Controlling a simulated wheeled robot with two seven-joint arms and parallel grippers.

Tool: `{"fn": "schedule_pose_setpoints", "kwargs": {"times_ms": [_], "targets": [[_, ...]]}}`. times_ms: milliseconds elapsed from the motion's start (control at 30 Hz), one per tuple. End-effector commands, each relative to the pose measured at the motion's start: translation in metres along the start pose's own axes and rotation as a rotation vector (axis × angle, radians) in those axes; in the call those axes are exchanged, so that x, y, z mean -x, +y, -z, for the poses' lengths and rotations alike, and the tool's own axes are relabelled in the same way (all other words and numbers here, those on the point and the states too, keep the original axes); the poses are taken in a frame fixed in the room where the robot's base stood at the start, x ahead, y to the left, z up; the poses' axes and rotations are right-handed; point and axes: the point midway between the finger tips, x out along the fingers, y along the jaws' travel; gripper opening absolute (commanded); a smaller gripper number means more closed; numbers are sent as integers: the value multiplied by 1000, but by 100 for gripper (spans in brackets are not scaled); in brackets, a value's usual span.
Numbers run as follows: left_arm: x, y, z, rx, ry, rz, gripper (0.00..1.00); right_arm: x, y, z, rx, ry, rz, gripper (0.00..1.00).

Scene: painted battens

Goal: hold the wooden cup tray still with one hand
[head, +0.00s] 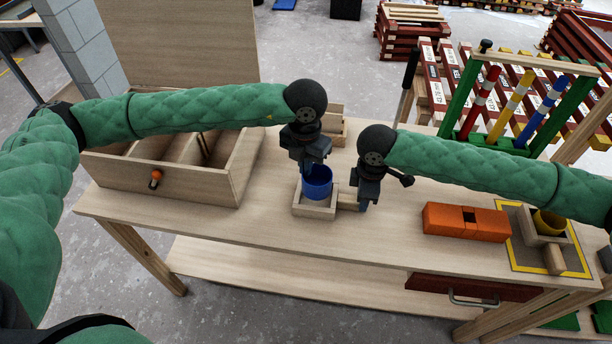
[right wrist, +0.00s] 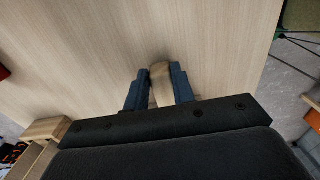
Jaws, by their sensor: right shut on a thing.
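The wooden cup tray (head: 313,211) stands on the table near its front edge, a small square box with a handle (head: 347,198) on its right side. A blue cup (head: 318,187) sits upright in it. My right gripper (head: 363,206) is shut on the handle; in the right wrist view the light wooden handle (right wrist: 161,88) lies between its two fingers. My left gripper (head: 309,172) points down at the blue cup's rim. Its fingertips are partly hidden, and I cannot tell whether they grip the cup.
A wooden box (head: 183,186) stands at left, and a green rack with coloured sticks at the back right. The table front is clear.

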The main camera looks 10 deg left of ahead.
Motion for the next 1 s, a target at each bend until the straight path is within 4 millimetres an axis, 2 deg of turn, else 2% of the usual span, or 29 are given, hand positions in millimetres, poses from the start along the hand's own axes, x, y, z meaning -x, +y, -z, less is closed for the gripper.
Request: {"fn": "schedule_pose_setpoints", "kwargs": {"times_ms": [100, 300, 667, 700, 800, 1000], "targets": [[21, 0, 0, 0, -1, 0, 0, 0, 0, 0, 0, 0, 0, 0], [43, 0, 0, 0, 0, 0, 0, 0, 0, 0, 0, 0, 0, 0], [49, 0, 0, -1, 1, 1, 0, 0, 0, 0, 0, 0, 0, 0], [49, 0, 0, -1, 1, 1, 0, 0, 0, 0, 0, 0, 0, 31], [48, 0, 0, -1, 1, 1, 0, 0, 0, 0, 0, 0, 0, 50], [48, 0, 0, -1, 1, 0, 0, 0, 0, 0, 0, 0, 0, 50]]}}
